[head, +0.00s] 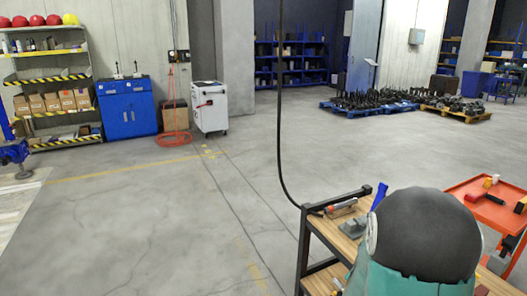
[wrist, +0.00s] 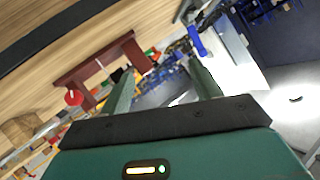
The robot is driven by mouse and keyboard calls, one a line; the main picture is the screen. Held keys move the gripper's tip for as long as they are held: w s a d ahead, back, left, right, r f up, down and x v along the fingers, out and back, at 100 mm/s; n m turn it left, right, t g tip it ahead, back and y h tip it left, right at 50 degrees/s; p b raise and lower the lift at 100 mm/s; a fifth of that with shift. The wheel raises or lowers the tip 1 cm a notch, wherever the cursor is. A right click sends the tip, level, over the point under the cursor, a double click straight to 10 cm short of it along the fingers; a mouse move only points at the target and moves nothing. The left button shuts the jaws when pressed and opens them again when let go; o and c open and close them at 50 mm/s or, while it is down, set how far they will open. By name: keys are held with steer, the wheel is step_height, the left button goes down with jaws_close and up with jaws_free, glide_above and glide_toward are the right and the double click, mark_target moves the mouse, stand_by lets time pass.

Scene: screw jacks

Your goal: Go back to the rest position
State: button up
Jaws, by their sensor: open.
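My gripper (wrist: 160,70) shows in the wrist view with its two green fingers spread apart and nothing between them. The wrist view is strongly tilted, and a wooden surface (wrist: 60,60) fills its upper left, close to the gripper. In the head view my own arm, dark and teal, stands at the lower right and hides part of a wooden-topped bench (head: 315,222). The gripper itself does not show in the head view. A blue object (head: 379,196) stands at the bench's back edge. A blue piece (wrist: 197,42) also shows in the wrist view, beyond the fingers.
A grey tool (head: 353,227) and an orange-grey tool (head: 341,207) lie on the bench. An orange trolley (head: 468,190) stands at the right. A black cable (head: 281,120) hangs down to the bench. Open floor (head: 150,220) lies left, before a blue cabinet (head: 127,108).

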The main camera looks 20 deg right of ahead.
steer(key=w+a+r+n+t+y, duration=0.1)
steer(key=a+r+n+y, duration=0.4)
steer(key=a, duration=0.5)
steer(key=a+r+n+y, duration=0.3)
steer(key=a+r, duration=0.4)
steer(key=a, duration=0.4)
steer(key=s+a+r+n+g+y, duration=0.1)
steer(key=s+a+r+n+g, duration=0.1)
steer(key=s+a, duration=0.3)
steer(key=s+a+r+n+g+y, duration=0.1)
steer(key=s+a+r+n, duration=0.4)
steer(key=s, duration=0.6)
steer(key=shift+s+a+g, duration=0.25)
steer(key=shift+a+g, duration=0.1)
steer(key=shift+g, duration=0.05)
steer(key=shift+c, duration=0.4)
steer(key=c, duration=0.5)
steer(key=shift+d, duration=0.15)
